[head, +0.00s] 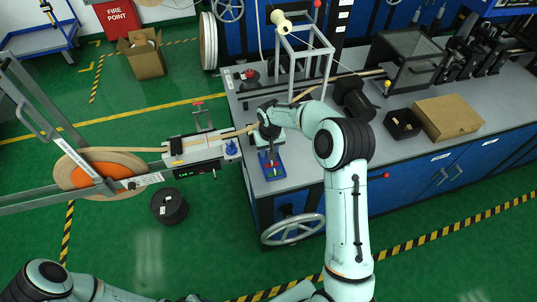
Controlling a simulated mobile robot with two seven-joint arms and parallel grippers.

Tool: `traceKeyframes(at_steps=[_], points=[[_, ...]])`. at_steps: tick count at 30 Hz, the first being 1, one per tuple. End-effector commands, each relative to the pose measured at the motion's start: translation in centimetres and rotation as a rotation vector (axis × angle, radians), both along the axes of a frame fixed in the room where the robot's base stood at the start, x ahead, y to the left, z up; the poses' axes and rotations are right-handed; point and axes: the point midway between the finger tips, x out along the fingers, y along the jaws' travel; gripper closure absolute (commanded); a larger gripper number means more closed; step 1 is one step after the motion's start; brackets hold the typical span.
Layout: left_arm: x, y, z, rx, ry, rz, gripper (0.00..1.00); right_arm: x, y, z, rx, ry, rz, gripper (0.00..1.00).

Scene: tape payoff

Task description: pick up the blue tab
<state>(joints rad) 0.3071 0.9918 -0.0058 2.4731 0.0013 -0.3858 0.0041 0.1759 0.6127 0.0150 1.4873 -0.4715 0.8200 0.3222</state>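A small blue tray (279,174) lies at the left end of the grey bench, with small coloured pieces in it, red and green among them. I cannot make out a separate blue tab in it. My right gripper (270,157) points down over the far part of this tray and hides some of it. Its fingers are too small to tell open or shut, or whether they hold anything. A small blue piece (231,148) sits on the right end of the payoff unit (195,152), left of my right gripper. My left arm shows at the bottom left; its gripper is out of view.
The bench (300,158) carries a metal frame (303,70), a black bin (402,123) and a cardboard box (447,117). A large tape reel (100,172) stands left of the payoff unit. A handwheel (293,229) juts from the bench front. A black spool (169,206) lies on open green floor.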

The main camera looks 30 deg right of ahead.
Motion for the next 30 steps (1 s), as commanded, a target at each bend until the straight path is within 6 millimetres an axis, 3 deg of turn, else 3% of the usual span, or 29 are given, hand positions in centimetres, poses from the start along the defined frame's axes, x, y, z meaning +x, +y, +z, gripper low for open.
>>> traceKeyframes(at_steps=[7, 10, 11, 25, 30], points=[[-0.1, 0.0, 0.0, 0.000, 0.001, 0.000, 0.57, 0.0, 0.0, -0.2, 0.000, 0.000, 0.000, 0.64], [-0.1, 0.0, 0.0, 0.000, 0.001, 0.000, 0.57, 0.0, 0.0, -0.2, 0.000, 0.000, 0.000, 0.96], [-0.1, 0.0, 0.0, 0.000, 0.001, 0.000, 0.57, 0.0, 0.0, -0.2, 0.000, 0.000, 0.000, 1.00], [0.0, 0.0, 0.0, 0.000, 0.001, 0.000, 0.57, 0.0, 0.0, 0.0, 0.000, -0.001, 0.000, 1.00], [0.0, 0.0, 0.0, 0.000, 0.000, 0.000, 0.57, 0.1, 0.0, 2.1, 0.000, -0.004, -0.001, 1.00]])
